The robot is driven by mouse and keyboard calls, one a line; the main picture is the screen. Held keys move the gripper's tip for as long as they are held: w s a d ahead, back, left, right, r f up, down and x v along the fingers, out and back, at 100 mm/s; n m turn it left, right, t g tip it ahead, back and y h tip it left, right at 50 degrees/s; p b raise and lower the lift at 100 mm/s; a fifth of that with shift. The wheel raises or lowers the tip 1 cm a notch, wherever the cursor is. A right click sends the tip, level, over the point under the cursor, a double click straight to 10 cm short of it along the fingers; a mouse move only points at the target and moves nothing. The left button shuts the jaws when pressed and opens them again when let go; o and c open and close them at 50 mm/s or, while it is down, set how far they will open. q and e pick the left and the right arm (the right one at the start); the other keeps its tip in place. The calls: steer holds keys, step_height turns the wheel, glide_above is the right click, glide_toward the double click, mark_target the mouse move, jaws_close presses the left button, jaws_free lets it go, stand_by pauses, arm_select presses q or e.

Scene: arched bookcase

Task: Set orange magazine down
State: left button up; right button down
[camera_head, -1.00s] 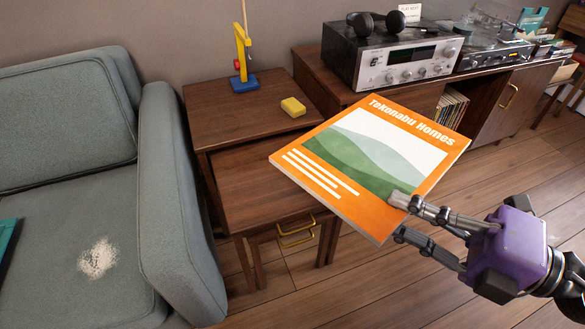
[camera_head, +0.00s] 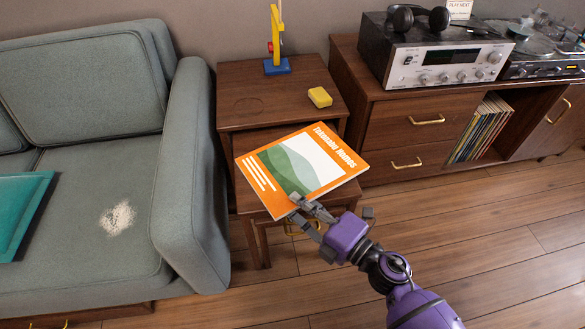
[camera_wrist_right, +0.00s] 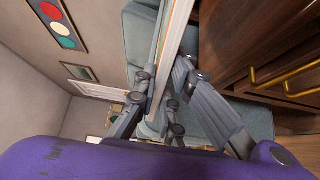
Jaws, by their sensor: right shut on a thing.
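The orange magazine (camera_head: 345,158), titled "Tokonabu Homes" with green hills on its cover, lies roughly flat, cover up, over the lower, pulled-out wooden table (camera_head: 243,143) in the head view. It hides most of that tabletop, and I cannot tell whether it touches it. My right gripper (camera_head: 303,207) is shut on the magazine's near edge. In the right wrist view the magazine (camera_wrist_right: 178,38) shows edge-on between the fingers. My left gripper is not in view.
The higher table (camera_head: 240,85) behind holds a yellow block (camera_head: 320,97) and a yellow toy on a blue base (camera_head: 277,66). A grey-green sofa (camera_head: 185,190) stands close on the left. A cabinet (camera_head: 400,150) with a stereo receiver (camera_head: 430,60) stands right. Floor is clear at lower right.

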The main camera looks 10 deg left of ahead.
step_height(320, 180, down, 10)
steer(key=b, duration=0.5)
steer(key=shift+a, duration=0.2)
steer(key=shift+f, duration=0.1)
steer(key=shift+f, duration=0.1)
steer(key=c, duration=1.9)
jaws_free()
steer(key=shift+o, duration=0.3)
